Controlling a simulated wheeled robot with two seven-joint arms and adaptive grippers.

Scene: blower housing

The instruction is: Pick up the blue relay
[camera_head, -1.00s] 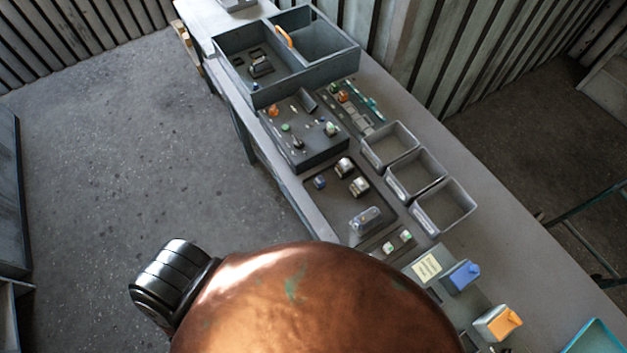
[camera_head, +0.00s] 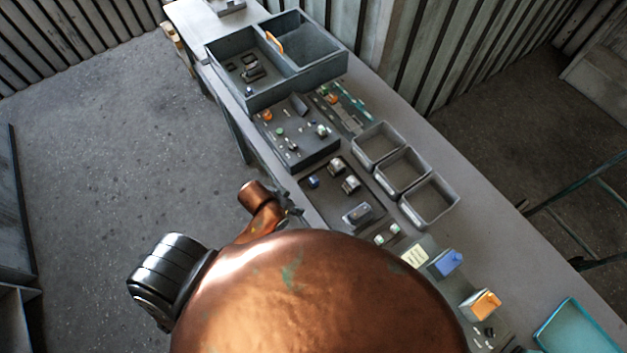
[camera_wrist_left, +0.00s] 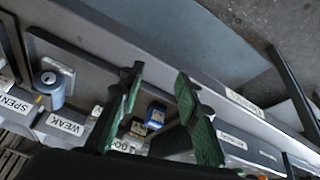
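A small blue part (camera_head: 313,182), which looks like the relay, sits at the left of a dark tray (camera_head: 334,212) on the bench. My left gripper (camera_head: 290,205) is just off the bench's near edge, left of that tray. In the left wrist view its two green-padded fingers (camera_wrist_left: 160,105) are apart with nothing held between them. My right gripper is not in view.
Silver parts (camera_head: 350,184) and a clear-topped box (camera_head: 358,214) share the tray. Three empty grey bins (camera_head: 428,202) stand behind it. A larger blue block (camera_head: 447,262) and an orange one (camera_head: 484,303) stand at right. Labels (camera_wrist_left: 66,124) show in the wrist view.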

